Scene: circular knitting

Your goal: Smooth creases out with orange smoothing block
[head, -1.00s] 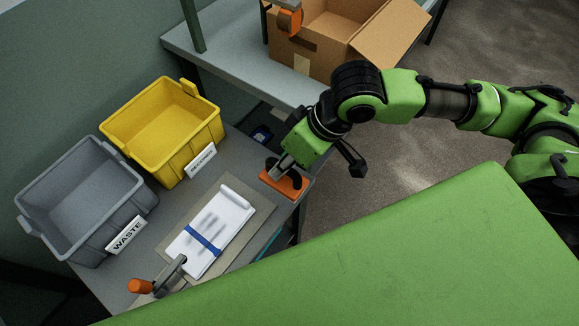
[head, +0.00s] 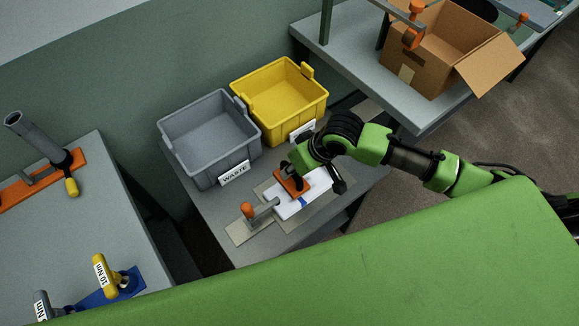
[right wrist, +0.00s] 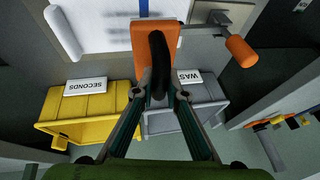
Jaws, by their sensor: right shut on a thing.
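My right gripper (head: 291,171) is shut on the black handle of the orange smoothing block (head: 293,187). In the right wrist view the two fingers (right wrist: 159,92) close on the handle, with the block (right wrist: 142,42) beyond them. The block is over the white fabric (head: 319,187), near the blue band (head: 304,203) and the clamp end. I cannot tell whether it touches the fabric. Part of the fabric is hidden by the gripper and block. In the right wrist view the fabric (right wrist: 105,28) has a rolled edge. My left gripper is not in view.
A clamp with an orange handle (head: 248,209) stands at the fabric's near end. The grey waste bin (head: 208,135) and yellow bin (head: 279,99) stand behind. A cardboard box (head: 440,52) sits on the back table. Another bench (head: 82,215) with tools is at left.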

